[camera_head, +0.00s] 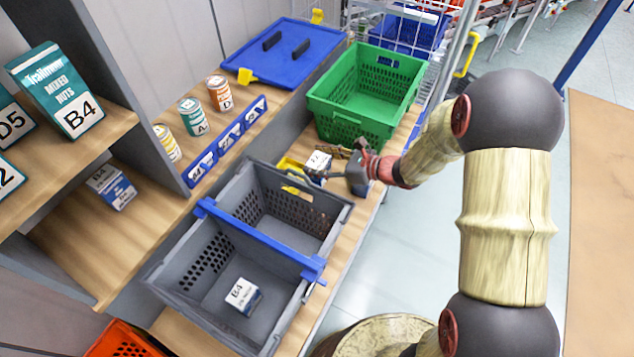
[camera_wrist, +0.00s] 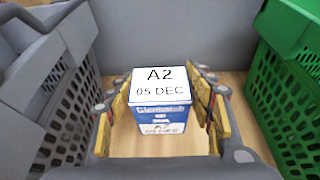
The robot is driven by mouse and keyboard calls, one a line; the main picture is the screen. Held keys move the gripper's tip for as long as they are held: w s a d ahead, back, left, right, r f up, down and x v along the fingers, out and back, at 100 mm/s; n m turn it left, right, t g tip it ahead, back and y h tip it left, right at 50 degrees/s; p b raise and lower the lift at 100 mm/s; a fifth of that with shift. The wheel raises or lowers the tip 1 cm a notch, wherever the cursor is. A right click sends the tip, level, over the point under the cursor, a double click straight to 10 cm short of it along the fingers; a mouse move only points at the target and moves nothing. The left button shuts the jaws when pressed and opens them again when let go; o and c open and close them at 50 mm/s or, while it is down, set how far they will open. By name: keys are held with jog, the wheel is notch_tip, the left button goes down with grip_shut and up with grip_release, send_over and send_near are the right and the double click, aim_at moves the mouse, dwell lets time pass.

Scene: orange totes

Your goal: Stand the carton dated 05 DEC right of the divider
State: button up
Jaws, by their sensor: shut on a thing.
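The carton marked A2 05 DEC (camera_wrist: 160,88) is white-topped and blue-sided and upright in the wrist view. My gripper (camera_wrist: 165,115) has its yellow pads on both sides of it and is shut on it. In the head view the carton (camera_head: 318,162) is in my gripper (camera_head: 322,172), between the grey tote and the green crate. I cannot tell if it touches the wooden surface. The blue divider (camera_head: 258,238) crosses the grey tote (camera_head: 160,275). A carton marked B4 (camera_head: 242,296) is in the near compartment. The far compartment looks empty.
The green crate (camera_head: 340,120) stands close beyond my gripper and looks empty. A blue lid (camera_head: 285,50), several cans (camera_head: 192,113) and a blue label rail (camera_head: 228,140) are on the shelf at left. Grey tote and green crate walls flank my gripper.

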notch_tip(320, 180, down, 7)
jog(key=shift+f+b, duration=0.15)
jog(key=shift+b, duration=1.05)
jog(key=shift+f, duration=0.2)
jog(key=o, duration=1.4)
